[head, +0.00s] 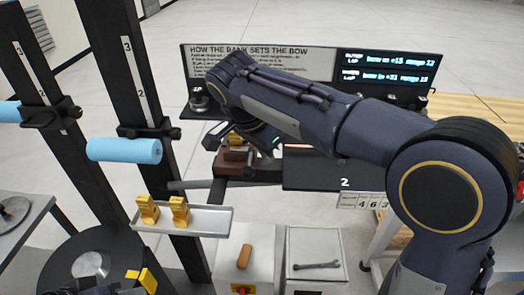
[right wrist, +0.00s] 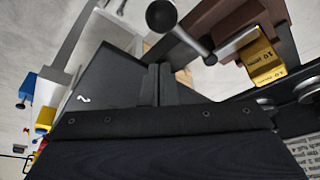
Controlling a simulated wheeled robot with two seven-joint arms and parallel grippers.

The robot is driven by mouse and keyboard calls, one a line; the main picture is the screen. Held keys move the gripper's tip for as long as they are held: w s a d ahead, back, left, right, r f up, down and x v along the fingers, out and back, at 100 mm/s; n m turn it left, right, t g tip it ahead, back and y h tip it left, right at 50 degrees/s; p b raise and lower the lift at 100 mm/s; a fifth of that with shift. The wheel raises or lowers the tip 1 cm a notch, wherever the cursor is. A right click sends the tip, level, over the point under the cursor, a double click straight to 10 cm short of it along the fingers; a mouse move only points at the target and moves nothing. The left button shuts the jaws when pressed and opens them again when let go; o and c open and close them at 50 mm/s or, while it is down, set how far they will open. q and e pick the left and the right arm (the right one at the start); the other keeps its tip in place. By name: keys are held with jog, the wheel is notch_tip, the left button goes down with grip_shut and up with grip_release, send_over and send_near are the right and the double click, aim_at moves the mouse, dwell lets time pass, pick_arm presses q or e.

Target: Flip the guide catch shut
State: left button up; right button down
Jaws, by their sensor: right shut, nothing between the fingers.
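My right gripper (head: 266,150) is over the bench at the middle of the head view, with its arm coming in from the right. In the right wrist view its two fingers (right wrist: 158,80) are together with nothing between them. Just beyond the fingertips is a dark lever with a ball end (right wrist: 161,15) and a round pivot end (right wrist: 206,52); it looks like the guide catch, apart from the fingers in the picture. Beside it is a brown block (right wrist: 222,22) with a yellow block (right wrist: 263,60). In the head view my gripper largely hides the catch. My left gripper cannot be made out.
A black sign board (head: 260,62) stands behind the arm. Two black posts carry light blue rollers (head: 125,150). A tray (head: 212,222) holds yellow blocks (head: 180,211).

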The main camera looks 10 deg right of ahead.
jog(key=w+v, duration=0.1)
jog(key=v, duration=0.9)
jog(key=shift+d+r, duration=0.15)
jog(key=shift+d, duration=0.05)
jog(key=s+d+f+n+y, duration=0.2)
jog(key=s+d+f, duration=0.15)
jog(key=d, duration=0.35)
jog(key=s+d+f+n+y, duration=0.3)
jog(key=s+d, duration=0.1)
jog(key=d, duration=0.3)
jog(key=s+f+n+t+y, duration=0.2)
jog(key=s+f+n+t, duration=0.1)
jog(key=s+f, duration=0.9)
jog(key=s+d+n, duration=0.1)
jog(key=s, duration=0.2)
jog(key=shift+s+t, duration=0.25)
jog(key=shift+t, duration=0.05)
jog(key=shift+f, duration=0.15)
